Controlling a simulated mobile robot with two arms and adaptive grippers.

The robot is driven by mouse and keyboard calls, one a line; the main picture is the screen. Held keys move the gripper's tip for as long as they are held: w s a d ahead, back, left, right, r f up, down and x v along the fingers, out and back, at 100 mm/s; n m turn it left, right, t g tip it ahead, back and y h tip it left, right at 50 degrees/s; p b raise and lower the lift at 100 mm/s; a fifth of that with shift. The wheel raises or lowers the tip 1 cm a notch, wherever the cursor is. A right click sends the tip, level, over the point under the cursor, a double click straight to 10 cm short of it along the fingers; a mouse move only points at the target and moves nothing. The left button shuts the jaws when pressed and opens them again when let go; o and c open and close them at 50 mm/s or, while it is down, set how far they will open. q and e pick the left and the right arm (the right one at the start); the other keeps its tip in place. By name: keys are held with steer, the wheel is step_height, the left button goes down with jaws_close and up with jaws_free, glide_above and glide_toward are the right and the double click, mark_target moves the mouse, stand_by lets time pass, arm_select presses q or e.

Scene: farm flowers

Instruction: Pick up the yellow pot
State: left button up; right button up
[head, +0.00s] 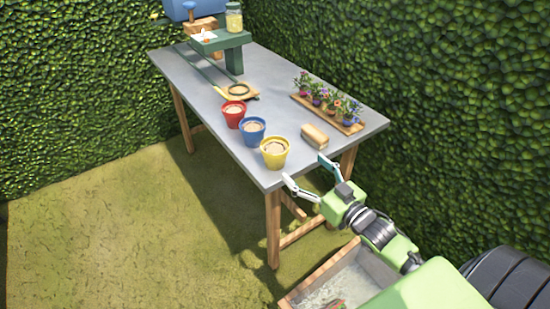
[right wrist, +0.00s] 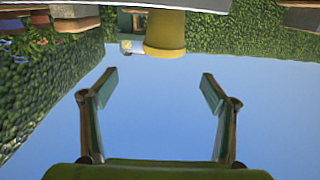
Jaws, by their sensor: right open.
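The yellow pot (head: 274,152) stands upright near the near end of the grey table, with pale brown contents at its top. It is the nearest of a row with a blue pot (head: 252,131) and a red pot (head: 233,114). My right gripper (head: 303,176) is open and empty just off the table's near end, to the lower right of the yellow pot and apart from it. In the right wrist view the yellow pot (right wrist: 165,35) appears upside down beyond the gap between the open fingers (right wrist: 145,83). My left gripper is out of view.
The grey table (head: 205,105) has a tan block (head: 314,136) right of the yellow pot. A wooden tray (head: 345,126) of potted flowers lies along the right edge. A green stand (head: 235,58) with a jar is at the far end. A wooden box (head: 318,274) is below. Hedges surround the area.

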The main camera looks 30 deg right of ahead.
glide_toward(267, 139)
steer(key=shift+w+a+f+p, duration=0.1)
steer(key=shift+w+a+p, duration=0.1)
steer(key=shift+w, duration=0.75)
steer(key=shift+w+a+r+p, duration=0.1)
steer(key=shift+w+p, duration=0.05)
steer(key=shift+w, duration=0.85)
steer(key=shift+w+a+f+p, duration=0.1)
steer(key=shift+w+p, duration=0.1)
steer(key=shift+w, duration=0.75)
steer(key=c, duration=1.4)
